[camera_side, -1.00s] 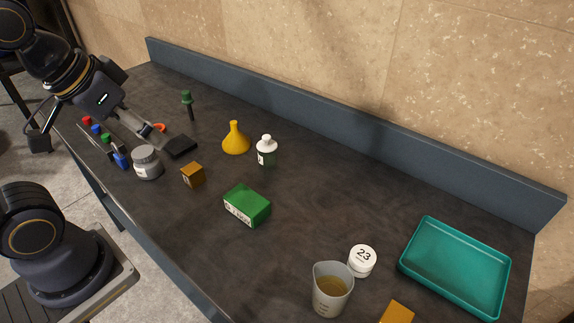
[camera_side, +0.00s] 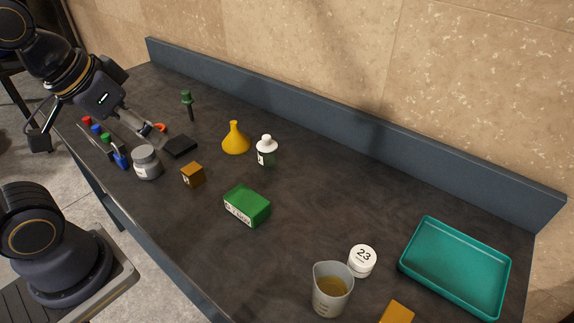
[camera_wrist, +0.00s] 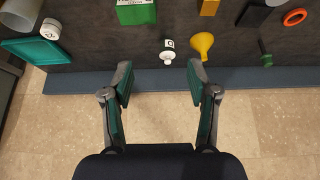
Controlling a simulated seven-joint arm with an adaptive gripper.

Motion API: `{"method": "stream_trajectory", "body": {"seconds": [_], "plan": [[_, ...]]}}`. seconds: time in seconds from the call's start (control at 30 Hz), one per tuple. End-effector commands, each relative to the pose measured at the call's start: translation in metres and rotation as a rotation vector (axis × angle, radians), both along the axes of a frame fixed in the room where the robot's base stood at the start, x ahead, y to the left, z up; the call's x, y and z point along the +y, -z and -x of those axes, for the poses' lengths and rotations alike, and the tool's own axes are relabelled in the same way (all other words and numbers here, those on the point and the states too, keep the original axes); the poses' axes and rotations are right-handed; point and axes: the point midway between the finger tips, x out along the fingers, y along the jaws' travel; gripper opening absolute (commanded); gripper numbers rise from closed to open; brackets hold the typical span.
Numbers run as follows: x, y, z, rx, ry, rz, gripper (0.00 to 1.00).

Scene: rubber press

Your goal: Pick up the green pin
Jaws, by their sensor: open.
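The green pin (camera_side: 187,98) stands upright near the back of the table at the left in the side view, with a green head on a thin dark shaft. It also shows at the right in the wrist view (camera_wrist: 265,56). My gripper (camera_wrist: 160,80) is open and empty, its two fingers wide apart in the wrist view. It is held above the table at the left in the side view, apart from the pin. The pin lies outside the gap between the fingers, to the right in the wrist view.
A yellow funnel (camera_side: 236,140) and a white-capped bottle (camera_side: 267,151) stand right of the pin. A black-ended tool (camera_side: 180,146), a grey jar (camera_side: 147,163) and small coloured pieces (camera_side: 106,138) lie nearer the front. A green box (camera_side: 247,205) and teal tray (camera_side: 455,268) are farther right.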

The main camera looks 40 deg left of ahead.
Motion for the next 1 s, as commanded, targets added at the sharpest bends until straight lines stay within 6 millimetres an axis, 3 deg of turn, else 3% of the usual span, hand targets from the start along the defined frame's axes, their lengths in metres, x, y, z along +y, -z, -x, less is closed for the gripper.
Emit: {"method": "stream_trajectory", "body": {"seconds": [0.1, 0.37, 0.47, 0.57, 0.63, 0.77, 0.87, 1.0], "plan": [[0.000, 0.000, 0.000, 0.000, 0.000, 0.000, 0.46], [0.000, 0.000, 0.000, -0.002, 0.005, -0.003, 0.46], [-0.001, -0.020, -0.013, -0.061, 0.022, -0.007, 0.46], [0.001, -0.053, -0.042, -0.124, 0.026, -0.011, 0.46], [0.011, -0.075, -0.073, -0.149, 0.001, -0.015, 0.46], [0.047, -0.099, -0.138, -0.163, -0.078, -0.025, 0.46], [0.091, -0.100, -0.189, -0.154, -0.157, -0.031, 0.46], [0.172, -0.073, -0.246, -0.115, -0.283, -0.035, 0.46]]}}
